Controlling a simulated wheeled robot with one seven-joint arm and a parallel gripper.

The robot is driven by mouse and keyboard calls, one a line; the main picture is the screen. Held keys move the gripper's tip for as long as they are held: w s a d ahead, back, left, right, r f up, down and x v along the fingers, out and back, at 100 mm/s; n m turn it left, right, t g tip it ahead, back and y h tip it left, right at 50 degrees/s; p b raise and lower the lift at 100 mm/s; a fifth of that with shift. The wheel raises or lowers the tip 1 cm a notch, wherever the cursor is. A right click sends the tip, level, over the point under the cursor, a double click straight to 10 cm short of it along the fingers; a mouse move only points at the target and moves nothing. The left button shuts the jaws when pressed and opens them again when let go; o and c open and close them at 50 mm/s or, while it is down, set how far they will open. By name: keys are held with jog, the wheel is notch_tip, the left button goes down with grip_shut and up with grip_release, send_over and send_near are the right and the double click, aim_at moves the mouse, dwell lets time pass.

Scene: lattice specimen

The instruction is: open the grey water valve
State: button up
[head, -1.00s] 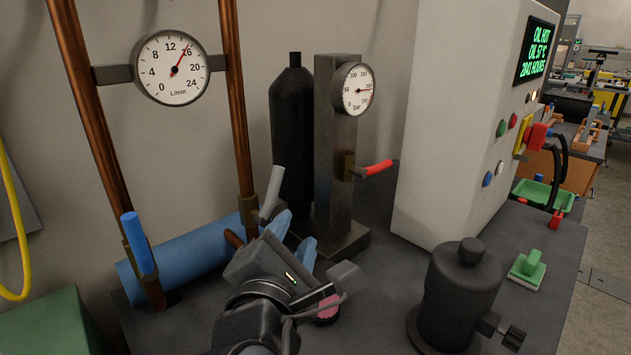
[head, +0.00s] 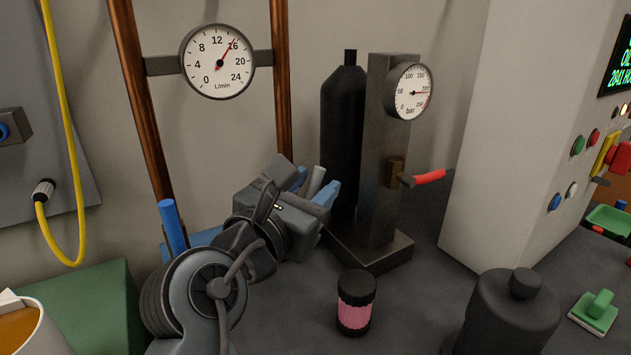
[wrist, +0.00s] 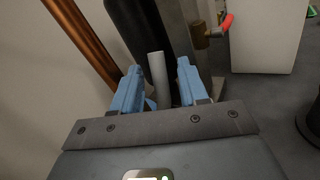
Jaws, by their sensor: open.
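The grey valve lever (head: 316,180) is at the lower end of the right copper pipe, its base hidden behind my gripper in the head view. In the wrist view the grey lever (wrist: 158,78) stands between my two blue fingers. My gripper (head: 313,186) is open around the lever, with one finger on each side; it also shows in the wrist view (wrist: 160,85). I cannot tell whether either finger touches the lever. The flow gauge (head: 217,61) above has its needle near 16 L/min.
A blue lever (head: 172,226) is on the left copper pipe (head: 140,100). A red lever (head: 428,177) juts from the metal column (head: 375,160), beside a black cylinder (head: 343,130). A pink and black jar (head: 355,303) stands on the bench, with clear bench around it.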

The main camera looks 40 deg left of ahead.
jog(key=shift+w+a, duration=0.1)
jog(key=shift+w, duration=0.5)
grip_shut()
